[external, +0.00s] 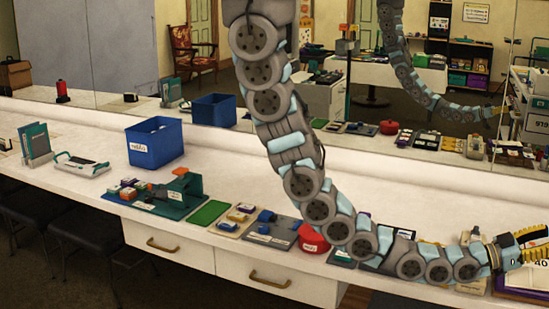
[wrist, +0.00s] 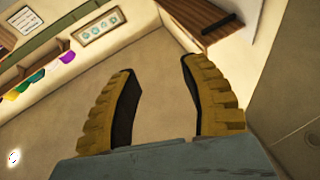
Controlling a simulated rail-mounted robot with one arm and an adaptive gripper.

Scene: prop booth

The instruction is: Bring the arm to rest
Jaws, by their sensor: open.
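My gripper (external: 533,243) is at the far right of the external view, at the end of my arm, which hangs from the top and curves right, low over the counter. In the wrist view my gripper (wrist: 158,75) shows two yellow ribbed fingers with dark inner pads, spread apart with nothing between them. Beyond them are a tan wall or floor surface and a framed picture (wrist: 101,32). In the external view the fingertips are partly cut off by the right edge.
The white counter (external: 60,117) holds a blue bin (external: 155,146), a green mat (external: 208,213), a red rounded object (external: 313,238) and several small items. My arm passes in front of some of them. A mirror behind reflects the room. The counter's left part has free room.

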